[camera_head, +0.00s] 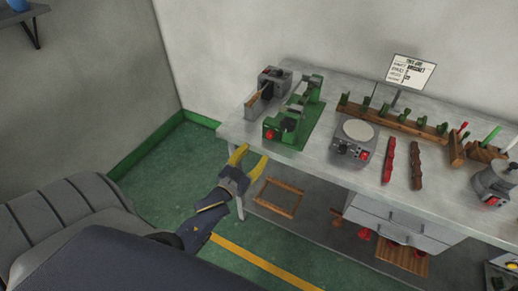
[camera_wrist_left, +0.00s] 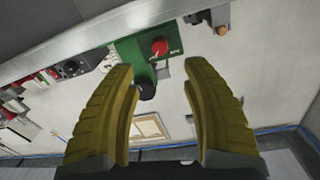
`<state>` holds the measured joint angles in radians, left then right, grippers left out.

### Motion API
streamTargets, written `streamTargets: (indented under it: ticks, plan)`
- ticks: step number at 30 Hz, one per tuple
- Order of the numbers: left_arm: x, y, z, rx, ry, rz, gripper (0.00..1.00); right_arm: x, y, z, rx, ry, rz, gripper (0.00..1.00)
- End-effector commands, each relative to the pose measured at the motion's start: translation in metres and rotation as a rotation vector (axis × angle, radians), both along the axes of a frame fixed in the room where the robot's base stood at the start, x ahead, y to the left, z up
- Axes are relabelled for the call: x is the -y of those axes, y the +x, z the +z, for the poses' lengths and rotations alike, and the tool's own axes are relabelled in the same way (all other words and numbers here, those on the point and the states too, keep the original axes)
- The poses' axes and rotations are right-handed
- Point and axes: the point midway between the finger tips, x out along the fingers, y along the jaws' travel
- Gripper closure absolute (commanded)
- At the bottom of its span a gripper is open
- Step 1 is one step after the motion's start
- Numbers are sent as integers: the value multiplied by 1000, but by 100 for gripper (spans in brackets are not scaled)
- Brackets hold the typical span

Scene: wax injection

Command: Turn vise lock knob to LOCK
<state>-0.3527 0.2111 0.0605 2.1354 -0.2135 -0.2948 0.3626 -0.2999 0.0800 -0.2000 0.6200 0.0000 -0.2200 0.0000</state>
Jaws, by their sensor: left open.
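The green vise (camera_head: 312,90) stands on the workbench near its left end. Its red lock knob (camera_head: 269,134) is on the front face, close to the bench's front edge. In the left wrist view the red knob (camera_wrist_left: 159,47) shows on a green plate (camera_wrist_left: 135,49), beyond the fingertips. The small lettering beside it is too small to read. My left gripper (camera_head: 252,158) has yellow fingers, spread open and empty. It is in front of the bench edge, a little below and left of the knob, apart from it. Its fingers also show in the left wrist view (camera_wrist_left: 158,68). My right gripper is not in view.
A grey machine (camera_head: 266,92) stands left of the vise. A hot plate with a round top (camera_head: 357,130) stands to its right. The lower shelf holds a wooden frame (camera_head: 279,198).

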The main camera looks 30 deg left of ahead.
Motion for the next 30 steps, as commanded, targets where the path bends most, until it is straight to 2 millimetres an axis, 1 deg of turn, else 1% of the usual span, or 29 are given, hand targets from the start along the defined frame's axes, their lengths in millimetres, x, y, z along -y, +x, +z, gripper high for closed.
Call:
streamTargets:
  ticks: [3, 7, 20, 24, 26, 29, 30]
  plan:
    - [0, -8, 0, -1, 0, 0, 52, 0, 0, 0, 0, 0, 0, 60]
    - [1, -11, 0, -1, 0, 0, 52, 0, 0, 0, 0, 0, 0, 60]
    - [1, -12, 0, -1, 1, 0, 52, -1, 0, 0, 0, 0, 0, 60]
    - [1, -12, -2, -4, 34, -2, 52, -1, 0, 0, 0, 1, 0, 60]
    - [-2, -11, -22, -39, 46, 0, 52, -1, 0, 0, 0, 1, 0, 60]
    - [-6, -12, -69, -120, 60, 2, 52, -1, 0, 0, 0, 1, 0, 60]
    - [-7, -13, -92, -161, 64, 1, 52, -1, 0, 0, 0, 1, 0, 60]
